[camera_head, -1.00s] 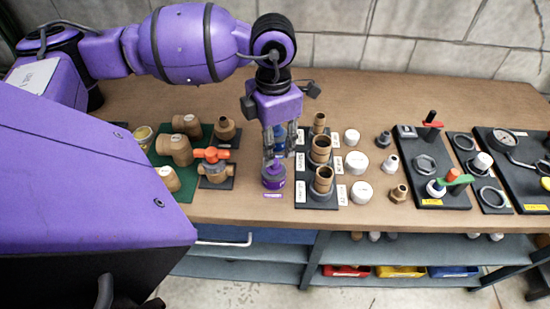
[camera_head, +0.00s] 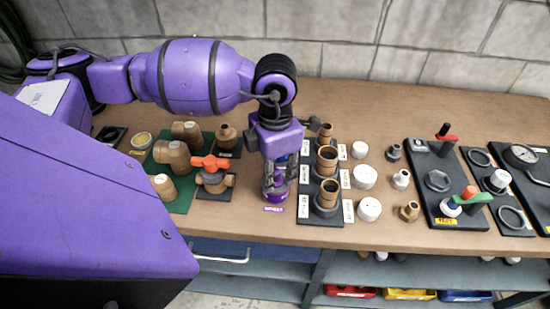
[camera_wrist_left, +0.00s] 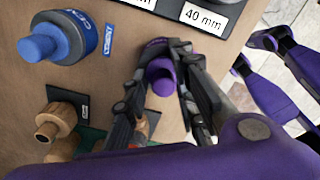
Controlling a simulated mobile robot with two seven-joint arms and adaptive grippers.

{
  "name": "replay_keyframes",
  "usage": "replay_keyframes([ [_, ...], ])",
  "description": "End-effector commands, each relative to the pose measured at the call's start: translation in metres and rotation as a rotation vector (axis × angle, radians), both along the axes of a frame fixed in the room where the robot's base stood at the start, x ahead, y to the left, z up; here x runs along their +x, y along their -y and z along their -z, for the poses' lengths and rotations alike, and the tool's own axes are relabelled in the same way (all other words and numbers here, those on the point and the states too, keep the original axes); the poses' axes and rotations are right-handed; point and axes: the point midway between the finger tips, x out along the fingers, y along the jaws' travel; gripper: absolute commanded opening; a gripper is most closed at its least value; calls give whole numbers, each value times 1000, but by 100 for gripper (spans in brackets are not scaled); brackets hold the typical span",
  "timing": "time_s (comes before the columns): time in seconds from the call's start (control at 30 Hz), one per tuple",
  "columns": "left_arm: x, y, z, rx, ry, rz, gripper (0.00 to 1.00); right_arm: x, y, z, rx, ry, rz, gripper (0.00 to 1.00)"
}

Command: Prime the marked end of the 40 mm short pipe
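A purple can (camera_head: 276,192) with a purple cap stands on the workbench behind a small purple label; the cap shows in the left wrist view (camera_wrist_left: 162,75). My left gripper (camera_head: 278,184) points down over it, one finger on each side of the cap. The fingers look spread, with a narrow gap to the cap; contact is hard to judge. Several brown pipes stand upright in a dark labelled rack (camera_head: 308,212) just right of the gripper. A "40 mm" label (camera_wrist_left: 203,16) shows in the left wrist view. No end mark is readable on the pipes. My right gripper is out of view.
A blue cement can (camera_wrist_left: 60,35) stands beside the purple one. An orange-handled valve (camera_head: 212,178) and brown fittings on a green mat (camera_head: 183,200) lie to the left. White caps (camera_head: 365,177), small fittings and a dark tool board (camera_head: 440,200) are to the right. The bench's back strip is clear.

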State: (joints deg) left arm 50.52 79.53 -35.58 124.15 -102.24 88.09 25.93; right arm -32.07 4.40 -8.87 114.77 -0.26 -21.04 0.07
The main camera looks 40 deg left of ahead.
Motion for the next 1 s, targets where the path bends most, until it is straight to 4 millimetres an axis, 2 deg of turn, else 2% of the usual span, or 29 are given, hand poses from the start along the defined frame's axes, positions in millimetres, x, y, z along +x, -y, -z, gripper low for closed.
replay_keyframes([
  [0.23, -2, 4, 0, -9, -6, 5, 8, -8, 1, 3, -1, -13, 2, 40],
  [0.4, -3, 5, -7, -11, -5, 6, 8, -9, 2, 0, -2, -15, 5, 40],
  [0.77, -1, 3, -30, -8, -1, 4, 7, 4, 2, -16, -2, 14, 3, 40],
  [1.0, -1, 3, -44, -6, -1, 3, 7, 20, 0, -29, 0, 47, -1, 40],
])
